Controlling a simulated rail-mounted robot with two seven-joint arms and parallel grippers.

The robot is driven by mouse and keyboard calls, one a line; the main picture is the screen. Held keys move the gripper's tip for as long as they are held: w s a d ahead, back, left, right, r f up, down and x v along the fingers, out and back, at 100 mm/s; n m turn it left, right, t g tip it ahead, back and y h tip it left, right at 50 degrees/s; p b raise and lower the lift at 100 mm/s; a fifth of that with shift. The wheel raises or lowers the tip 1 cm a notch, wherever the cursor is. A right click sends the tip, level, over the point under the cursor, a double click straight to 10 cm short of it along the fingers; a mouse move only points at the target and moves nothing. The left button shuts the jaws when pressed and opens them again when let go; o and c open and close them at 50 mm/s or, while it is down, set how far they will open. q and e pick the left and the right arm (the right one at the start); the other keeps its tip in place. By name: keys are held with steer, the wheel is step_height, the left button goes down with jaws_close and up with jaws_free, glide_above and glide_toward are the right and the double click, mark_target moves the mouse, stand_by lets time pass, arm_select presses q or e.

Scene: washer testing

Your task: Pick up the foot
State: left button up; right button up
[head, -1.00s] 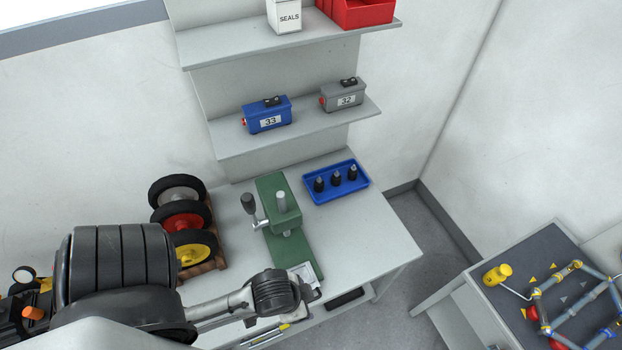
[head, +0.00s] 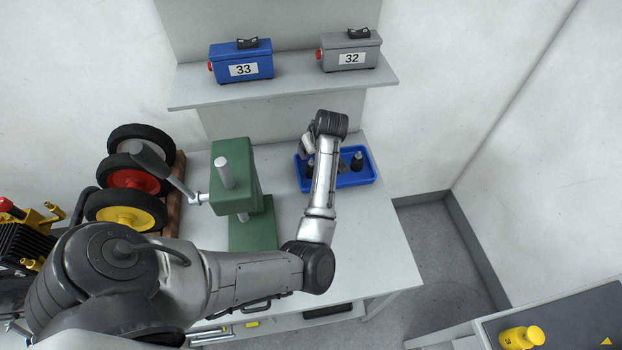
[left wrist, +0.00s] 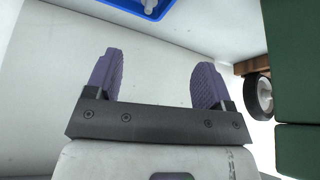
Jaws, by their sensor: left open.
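The feet are small black pieces with pale studs in a blue tray (head: 362,180) at the back right of the bench. One foot (head: 357,161) shows clearly at the tray's right end; the others are partly hidden by my left arm. My left gripper (left wrist: 156,82) is open and empty, its two purple fingers wide apart. In the head view the arm's wrist hides most of it near the tray. In the left wrist view the tray's edge (left wrist: 122,10) and a pale stud (left wrist: 150,4) lie beyond the fingers, apart from them.
A green press (head: 237,185) with a lever stands left of the tray. A shelf above holds a blue box (head: 241,66) and a grey box (head: 351,56).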

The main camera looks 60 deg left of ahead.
arm_select(q)
steer(key=shift+n+h, duration=0.3)
steer(key=shift+n, duration=0.2)
steer(key=x, duration=0.3)
steer(key=w+b+x, duration=0.1)
steer(key=x, duration=0.5)
steer(key=shift+w+d+f, duration=0.25)
steer(key=shift+w, duration=0.1)
steer(key=shift+b+x, duration=0.5)
steer(key=shift+x, duration=2.15)
steer(key=shift+w, duration=0.1)
steer(key=c, duration=1)
